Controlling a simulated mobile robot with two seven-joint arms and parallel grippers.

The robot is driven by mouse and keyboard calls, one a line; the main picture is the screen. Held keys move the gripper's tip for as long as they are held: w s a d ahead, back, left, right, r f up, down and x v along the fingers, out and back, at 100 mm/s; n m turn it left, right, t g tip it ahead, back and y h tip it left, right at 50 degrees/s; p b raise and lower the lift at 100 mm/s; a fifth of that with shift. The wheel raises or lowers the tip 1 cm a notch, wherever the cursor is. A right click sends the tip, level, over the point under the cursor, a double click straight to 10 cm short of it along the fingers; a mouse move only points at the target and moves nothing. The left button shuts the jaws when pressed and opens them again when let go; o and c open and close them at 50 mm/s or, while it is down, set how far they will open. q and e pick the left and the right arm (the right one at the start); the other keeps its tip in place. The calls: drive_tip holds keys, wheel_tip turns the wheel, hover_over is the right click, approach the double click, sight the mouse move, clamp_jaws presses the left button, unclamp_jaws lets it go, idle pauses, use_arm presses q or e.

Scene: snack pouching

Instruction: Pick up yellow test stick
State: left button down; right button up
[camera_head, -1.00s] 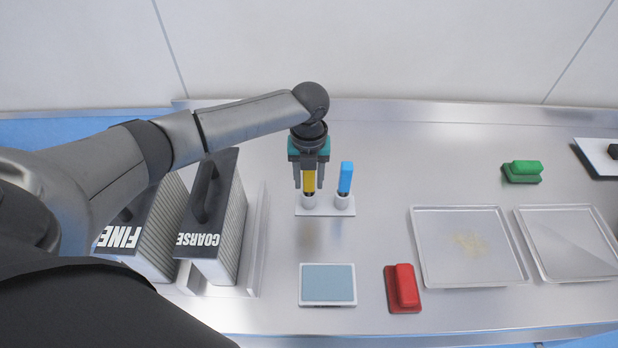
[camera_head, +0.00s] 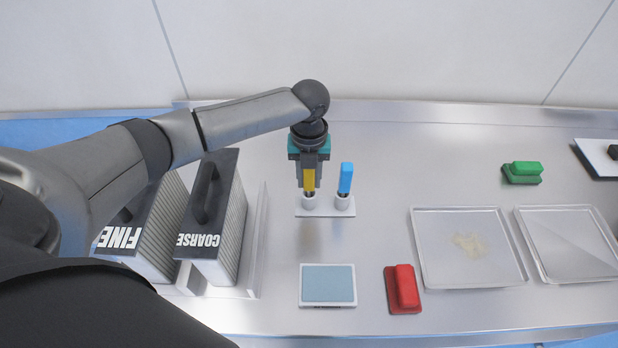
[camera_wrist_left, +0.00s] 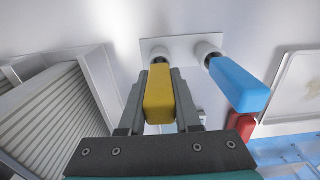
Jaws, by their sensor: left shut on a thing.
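The yellow test stick (camera_head: 309,180) stands upright in the left white cup of a small white holder (camera_head: 325,212). My left gripper (camera_head: 309,174) is shut on its yellow handle, with one finger on each side. In the left wrist view the yellow handle (camera_wrist_left: 160,95) sits between the two grey fingers, its dark lower end at the white cup (camera_wrist_left: 159,55). A blue test stick (camera_head: 346,178) stands in the right cup beside it, apart from the gripper. My right gripper is not in view.
Two graters marked FINE (camera_head: 150,235) and COARSE (camera_head: 213,225) stand at the left. A scale (camera_head: 328,284) and red block (camera_head: 403,289) lie in front. Two metal trays (camera_head: 421,245) (camera_head: 570,281) and a green block (camera_head: 522,172) are at the right.

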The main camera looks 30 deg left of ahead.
use_arm(q)
wheel_tip(320, 180, up, 25)
drive_tip(key=p, duration=0.9)
drive_tip(key=shift+r, duration=0.2)
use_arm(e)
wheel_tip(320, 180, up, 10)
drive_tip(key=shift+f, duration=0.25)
